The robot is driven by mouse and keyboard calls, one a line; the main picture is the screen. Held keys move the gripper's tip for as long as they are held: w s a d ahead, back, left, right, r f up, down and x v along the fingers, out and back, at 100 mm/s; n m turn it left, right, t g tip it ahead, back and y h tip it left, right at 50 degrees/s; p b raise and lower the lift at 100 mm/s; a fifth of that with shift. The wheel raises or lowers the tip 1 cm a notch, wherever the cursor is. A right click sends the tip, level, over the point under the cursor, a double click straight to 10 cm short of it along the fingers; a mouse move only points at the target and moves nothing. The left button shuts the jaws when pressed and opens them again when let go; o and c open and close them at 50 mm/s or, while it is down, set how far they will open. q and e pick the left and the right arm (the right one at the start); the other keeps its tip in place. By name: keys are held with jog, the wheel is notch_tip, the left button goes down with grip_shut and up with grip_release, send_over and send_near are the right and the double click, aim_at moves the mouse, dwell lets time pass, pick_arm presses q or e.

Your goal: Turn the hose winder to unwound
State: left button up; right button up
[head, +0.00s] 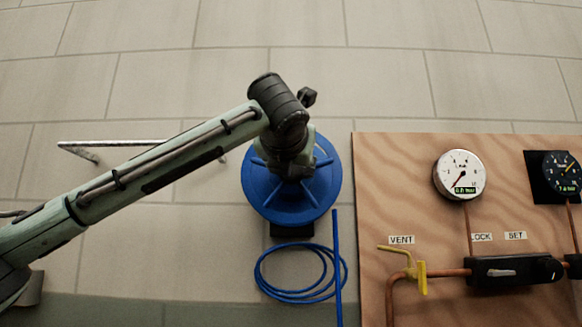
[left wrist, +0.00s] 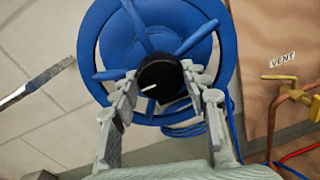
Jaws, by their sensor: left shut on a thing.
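The hose winder is a blue spoked wheel (head: 262,198) on the tiled wall in the head view, left of the wooden panel. My left arm comes in from the left and its wrist covers the wheel's middle. In the left wrist view the blue wheel (left wrist: 100,30) fills the top, with a black hub knob (left wrist: 160,78) bearing a white mark. My left gripper (left wrist: 160,90) is shut on this black knob, one finger on each side. A coil of blue hose (head: 300,290) hangs below the wheel. My right gripper is in neither view.
A wooden panel (head: 375,190) stands right of the wheel, with a white gauge (head: 460,174), a dark gauge (head: 563,172), a yellow vent valve (head: 421,278), copper pipes and a black lock/set unit (head: 500,270). A metal rail (head: 110,144) is on the wall to the left.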

pick_arm(q)
jog(key=shift+f, duration=0.15)
jog(key=o, duration=1.2)
jog(key=shift+c, duration=0.2)
jog(key=s, duration=1.2)
jog(key=shift+a+r, duration=0.25)
jog(key=shift+a, duration=0.1)
jog(key=w, duration=1.2)
jog(key=shift+d, duration=0.35)
